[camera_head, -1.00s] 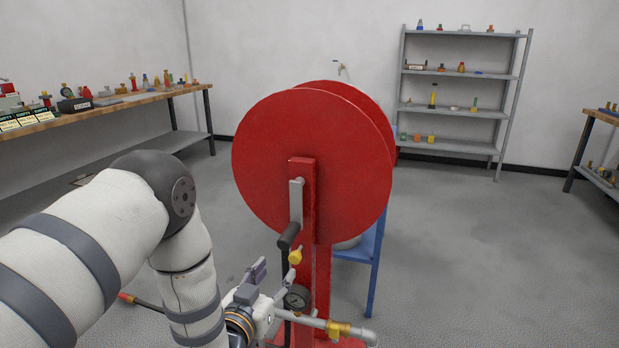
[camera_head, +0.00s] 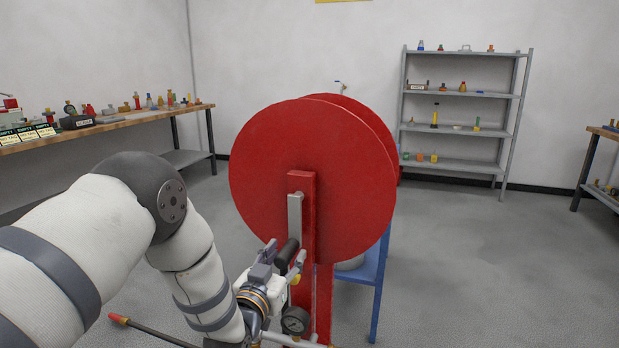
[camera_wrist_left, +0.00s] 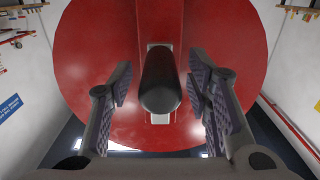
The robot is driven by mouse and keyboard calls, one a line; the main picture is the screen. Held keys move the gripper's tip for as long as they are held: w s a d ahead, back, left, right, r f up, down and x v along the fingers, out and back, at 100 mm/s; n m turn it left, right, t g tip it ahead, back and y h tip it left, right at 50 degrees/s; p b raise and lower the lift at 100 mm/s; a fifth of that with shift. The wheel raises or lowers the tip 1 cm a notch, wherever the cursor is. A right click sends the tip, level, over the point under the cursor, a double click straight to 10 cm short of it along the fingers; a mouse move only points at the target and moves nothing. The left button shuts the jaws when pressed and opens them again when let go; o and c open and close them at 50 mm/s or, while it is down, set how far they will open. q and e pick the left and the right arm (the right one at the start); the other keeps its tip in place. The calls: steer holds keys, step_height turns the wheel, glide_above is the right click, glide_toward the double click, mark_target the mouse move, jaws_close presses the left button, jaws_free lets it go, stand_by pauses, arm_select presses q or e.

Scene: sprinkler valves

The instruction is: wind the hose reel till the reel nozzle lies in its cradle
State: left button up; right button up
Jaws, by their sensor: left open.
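The red hose reel (camera_head: 310,165) stands upright on a red post (camera_head: 310,215). Its grey crank arm (camera_head: 295,215) hangs down and ends in a black handle (camera_head: 287,250). My left gripper (camera_head: 284,258) is open, with its fingers on either side of the handle. The left wrist view shows the handle (camera_wrist_left: 160,80) between the two spread fingers (camera_wrist_left: 163,95), with gaps on both sides. A dark hose or rod with a red tip (camera_head: 120,319), possibly the nozzle, lies low at the left. I cannot make out the cradle. My right gripper is not in view.
A pressure gauge (camera_head: 295,320) and pipe stand low beside the post. A blue stand (camera_head: 377,285) is behind the reel. A workbench (camera_head: 110,125) is at left, a grey shelf (camera_head: 465,95) at back right. The right floor is clear.

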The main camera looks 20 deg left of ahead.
arm_select(q)
jaws_close()
steer(key=shift+a+r, duration=0.1)
steer(key=shift+a, duration=1.05)
steer(key=shift+a+r+p, duration=0.2)
steer(key=shift+a, duration=0.35)
steer(key=shift+a+r+p, duration=0.15)
steer(key=shift+a+r, duration=0.05)
steer(key=shift+a, duration=0.3)
